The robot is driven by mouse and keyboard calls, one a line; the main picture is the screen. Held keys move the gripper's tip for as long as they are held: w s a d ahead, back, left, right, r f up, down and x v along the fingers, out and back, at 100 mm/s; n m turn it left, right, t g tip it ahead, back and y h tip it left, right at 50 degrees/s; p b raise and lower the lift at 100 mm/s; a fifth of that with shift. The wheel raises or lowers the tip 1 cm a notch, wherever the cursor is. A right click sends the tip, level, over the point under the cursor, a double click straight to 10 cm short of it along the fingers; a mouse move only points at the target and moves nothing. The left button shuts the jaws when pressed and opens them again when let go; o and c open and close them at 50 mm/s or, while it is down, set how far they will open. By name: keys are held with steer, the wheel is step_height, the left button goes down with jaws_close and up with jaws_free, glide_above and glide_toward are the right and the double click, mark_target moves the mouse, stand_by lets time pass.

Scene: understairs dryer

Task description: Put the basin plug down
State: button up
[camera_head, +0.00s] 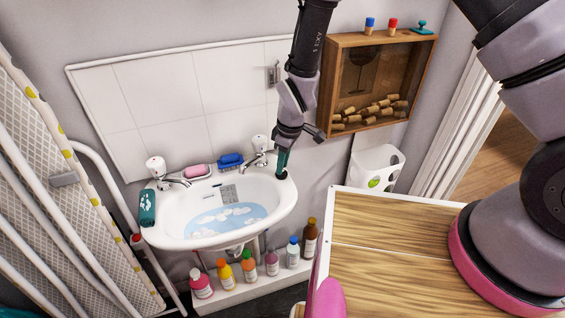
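The white basin (272,207) is fixed to the tiled wall and holds pale blue water (225,219) with white foam. My gripper (282,165) points down at the basin's back right corner, just right of the right tap. Its teal fingertips look close together. A small dark round thing, which looks like the basin plug (281,176), is right at the fingertips on the rim. I cannot tell whether the fingers grip it or only stand over it. The basin's drain is not clearly visible.
Two taps (167,172) (259,154), pink soap (197,171) and a blue brush (230,160) line the back rim. Several bottles (250,267) stand below. A cork box (326,90) hangs close right of my arm; a wooden top (390,250) lies in front.

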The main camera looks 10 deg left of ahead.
steer(key=o, duration=0.4)
steer(key=shift+o, duration=0.2)
step_height(320, 180, up, 12)
steer(key=d, duration=0.1)
steer(key=shift+s+d, duration=0.2)
steer(key=shift+d, duration=0.2)
